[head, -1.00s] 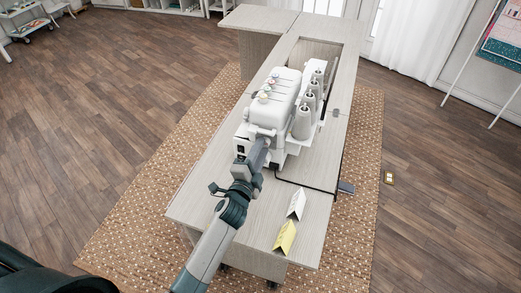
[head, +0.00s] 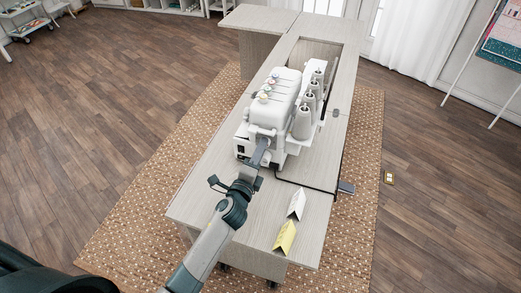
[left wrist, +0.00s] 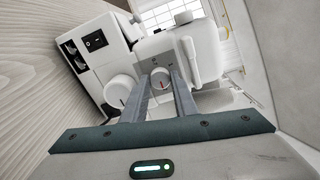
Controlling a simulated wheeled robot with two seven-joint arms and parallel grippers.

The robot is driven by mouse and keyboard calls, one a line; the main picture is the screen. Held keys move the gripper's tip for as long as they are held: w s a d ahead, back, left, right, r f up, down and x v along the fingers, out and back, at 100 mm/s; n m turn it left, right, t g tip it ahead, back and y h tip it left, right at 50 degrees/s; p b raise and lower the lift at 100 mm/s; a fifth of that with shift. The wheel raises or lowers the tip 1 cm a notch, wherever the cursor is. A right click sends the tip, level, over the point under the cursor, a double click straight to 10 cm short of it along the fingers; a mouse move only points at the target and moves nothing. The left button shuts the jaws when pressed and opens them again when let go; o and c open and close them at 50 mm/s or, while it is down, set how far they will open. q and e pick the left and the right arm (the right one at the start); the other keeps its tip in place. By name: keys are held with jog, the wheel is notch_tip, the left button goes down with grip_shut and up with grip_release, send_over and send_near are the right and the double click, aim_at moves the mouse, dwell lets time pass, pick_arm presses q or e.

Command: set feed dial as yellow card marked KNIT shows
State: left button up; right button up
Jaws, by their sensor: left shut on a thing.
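The white sewing machine (head: 273,98) stands on the pale wood cabinet. My left gripper (head: 262,147) is at its near end. In the left wrist view, my left gripper's fingers (left wrist: 160,84) are shut on a white dial (left wrist: 161,78), one finger on each side. My right gripper is not in view.
A folded white card (head: 297,204) stands behind the yellow one. Thread cones (head: 303,121) line the machine's right side. A dark cord (head: 305,185) crosses the cabinet top (head: 240,220) to its right edge. In the left wrist view, a black switch (left wrist: 95,41) is on the machine's end.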

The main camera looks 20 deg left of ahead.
pick_arm(q)
jog(key=o, duration=1.1)
jog(key=shift+c, duration=0.2)
jog(key=s+b, duration=0.4)
jog(key=s, duration=1.3)
jog(key=shift+s+a, duration=0.15)
jog(key=shift+a, duration=0.15)
